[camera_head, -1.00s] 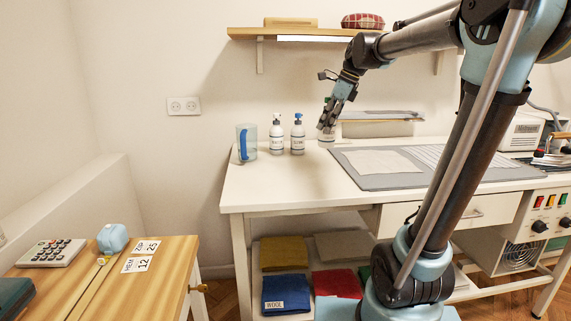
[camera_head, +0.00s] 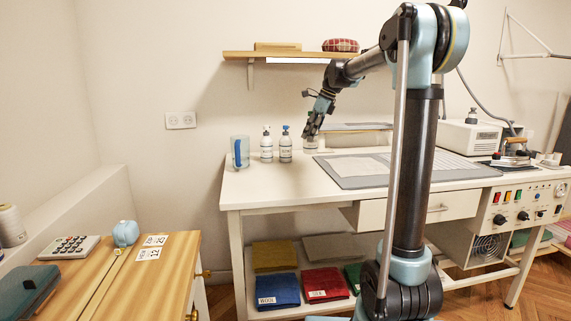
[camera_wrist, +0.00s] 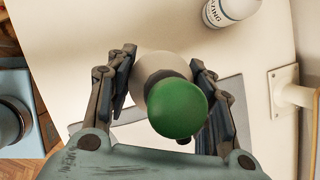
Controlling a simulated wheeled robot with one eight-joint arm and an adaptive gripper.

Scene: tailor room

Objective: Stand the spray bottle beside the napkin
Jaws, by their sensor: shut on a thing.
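My gripper (camera_head: 309,136) is at the back of the white table and shut on a white bottle with a green top. In the wrist view this green-topped bottle (camera_wrist: 178,106) sits between the two fingers; its round green top hides most of its body. In the head view only a little of the bottle (camera_head: 312,145) shows below the fingers, and I cannot tell whether it touches the table. A pale flat cloth (camera_head: 352,166), possibly the napkin, lies on the grey mat in front and to the right of my gripper.
Two white pump or spray bottles, one white-topped (camera_head: 266,148) and one blue-topped (camera_head: 285,149), stand left of my gripper. The grey mat (camera_head: 370,181) covers the table's middle. A shelf (camera_head: 290,56) hangs above.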

